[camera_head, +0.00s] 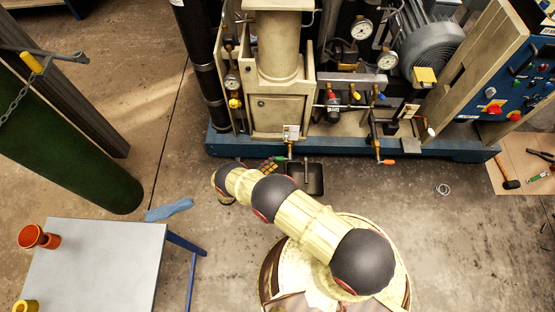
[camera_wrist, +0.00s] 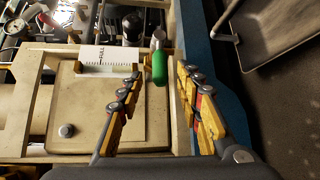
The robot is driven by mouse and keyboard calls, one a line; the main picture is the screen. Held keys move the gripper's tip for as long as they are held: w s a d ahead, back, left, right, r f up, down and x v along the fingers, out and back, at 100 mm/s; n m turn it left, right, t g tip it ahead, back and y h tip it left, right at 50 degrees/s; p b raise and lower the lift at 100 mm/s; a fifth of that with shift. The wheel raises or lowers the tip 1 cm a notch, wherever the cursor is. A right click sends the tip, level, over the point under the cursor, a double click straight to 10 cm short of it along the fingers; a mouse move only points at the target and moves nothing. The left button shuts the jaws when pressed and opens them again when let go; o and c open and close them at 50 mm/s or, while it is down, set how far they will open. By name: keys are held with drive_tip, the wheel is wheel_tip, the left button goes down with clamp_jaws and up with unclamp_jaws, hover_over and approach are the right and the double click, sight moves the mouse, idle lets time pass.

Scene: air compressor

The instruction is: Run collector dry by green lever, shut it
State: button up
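The green lever (camera_head: 280,158) sits low at the front of the compressor's beige collector (camera_head: 278,113). In the wrist view the green lever (camera_wrist: 160,67) hangs from a metal valve stem, beside a white "FULL" level plate (camera_wrist: 108,57). My gripper (camera_head: 270,165) is at the compressor's front edge, close to the lever. In the wrist view my gripper (camera_wrist: 160,85) is open, with one yellow finger on each side of the lever's line. The lever shows just beyond and between the fingertips. I see no clear contact. Whether liquid is flowing cannot be told.
A dark tray (camera_head: 317,190) lies on the floor below the lever; it also shows in the wrist view (camera_wrist: 270,60). The blue base rail (camera_head: 455,152) runs along the front. An orange-tipped lever (camera_head: 387,162) is to the right. A grey table (camera_head: 95,265) stands at lower left.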

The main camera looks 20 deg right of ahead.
sight(278, 159)
drive_tip(key=shift+b+x, duration=0.4)
drive_tip(key=shift+x, duration=1.9)
drive_tip(key=c, duration=0.4)
drive_tip(key=shift+f, duration=0.1)
clamp_jaws()
